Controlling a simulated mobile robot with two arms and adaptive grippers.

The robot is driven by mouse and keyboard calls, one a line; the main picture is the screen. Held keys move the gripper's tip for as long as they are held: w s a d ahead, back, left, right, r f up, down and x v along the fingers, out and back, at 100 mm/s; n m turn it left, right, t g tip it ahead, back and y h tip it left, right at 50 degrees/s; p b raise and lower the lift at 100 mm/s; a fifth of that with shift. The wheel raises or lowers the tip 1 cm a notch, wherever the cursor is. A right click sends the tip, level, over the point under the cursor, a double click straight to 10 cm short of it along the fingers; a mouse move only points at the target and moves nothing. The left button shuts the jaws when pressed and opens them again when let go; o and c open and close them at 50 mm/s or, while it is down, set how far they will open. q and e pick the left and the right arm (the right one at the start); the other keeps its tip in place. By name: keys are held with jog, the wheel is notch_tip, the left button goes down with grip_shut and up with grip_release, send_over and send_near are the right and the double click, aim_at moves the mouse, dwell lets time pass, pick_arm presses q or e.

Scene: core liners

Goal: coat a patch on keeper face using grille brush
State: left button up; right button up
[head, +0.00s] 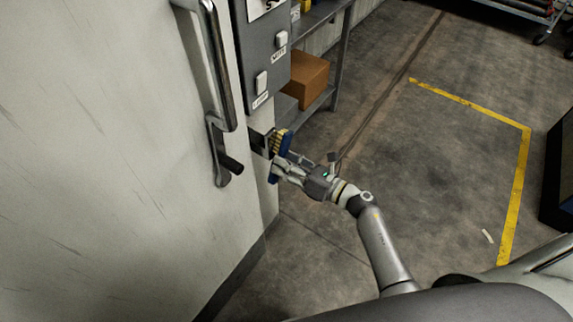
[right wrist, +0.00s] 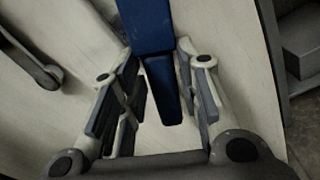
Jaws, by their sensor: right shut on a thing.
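The grille brush (head: 284,142) has a blue body and yellowish bristles, and stands roughly upright beside the door frame. My right gripper (head: 280,170) is shut on its blue handle, which shows between the fingers in the right wrist view (right wrist: 159,88). The bristles face left, toward a dark metal piece on the frame, probably the keeper (head: 257,142). The brush head partly covers this piece, and I cannot tell whether the bristles touch it. No coated patch can be made out. My left gripper is not in view.
A large pale door (head: 90,160) with a long metal handle (head: 216,70) fills the left. A grey switch panel (head: 265,55) is above the brush. Behind it is a shelf with a cardboard box (head: 308,78). The floor to the right is open, with yellow lines (head: 520,165).

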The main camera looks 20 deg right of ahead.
jog(key=shift+s+a+r, duration=0.4)
jog(key=shift+s+a, duration=0.1)
jog(key=shift+a, duration=0.15)
jog(key=shift+w+d+r, duration=0.1)
jog(key=shift+w+d, duration=0.45)
jog(key=shift+d, duration=0.1)
dwell(0.4)
jog(key=v, duration=0.6)
jog(key=shift+b, duration=0.4)
jog(key=shift+s, duration=0.1)
